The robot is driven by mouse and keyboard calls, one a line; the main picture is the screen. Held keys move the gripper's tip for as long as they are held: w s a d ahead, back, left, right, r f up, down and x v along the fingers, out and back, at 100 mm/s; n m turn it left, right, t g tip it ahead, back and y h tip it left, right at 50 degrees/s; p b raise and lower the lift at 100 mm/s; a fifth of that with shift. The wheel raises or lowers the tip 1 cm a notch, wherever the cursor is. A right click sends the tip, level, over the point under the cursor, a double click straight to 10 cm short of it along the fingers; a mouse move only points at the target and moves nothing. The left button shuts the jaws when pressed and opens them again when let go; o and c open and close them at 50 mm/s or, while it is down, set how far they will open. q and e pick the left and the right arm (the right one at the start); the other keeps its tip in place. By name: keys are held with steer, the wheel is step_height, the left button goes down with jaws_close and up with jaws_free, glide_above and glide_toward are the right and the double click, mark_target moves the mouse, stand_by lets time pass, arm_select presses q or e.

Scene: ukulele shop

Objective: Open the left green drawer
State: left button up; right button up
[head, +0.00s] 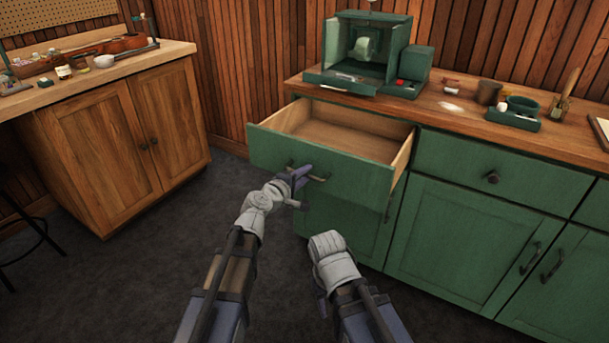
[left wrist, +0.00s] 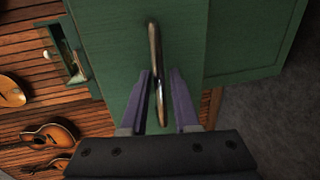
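The left green drawer (head: 320,160) is pulled well out of the green cabinet, and its bare wooden inside (head: 345,133) shows empty. Its dark bar handle (head: 318,178) is on the drawer front. My left gripper (head: 301,178) is at this handle. In the left wrist view the handle (left wrist: 156,60) runs between the two purple fingers of my left gripper (left wrist: 161,85). The fingers stand apart with a narrow gap visible beside the handle, so they look open around it. My right arm (head: 335,262) is low in front of the cabinet; its fingers are mostly hidden.
A closed green drawer (head: 485,172) and closed green doors are to the right. A green machine (head: 370,55) and small items stand on the wooden counter (head: 450,108). A brown wooden cabinet (head: 120,140) is at left. Dark floor between is clear.

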arm_select(q)
steer(key=shift+o, duration=1)
steer(key=p+v, duration=0.1)
steer(key=v, duration=0.6)
steer(key=shift+s+a+p, duration=0.25)
steer(key=shift+s+p, duration=0.05)
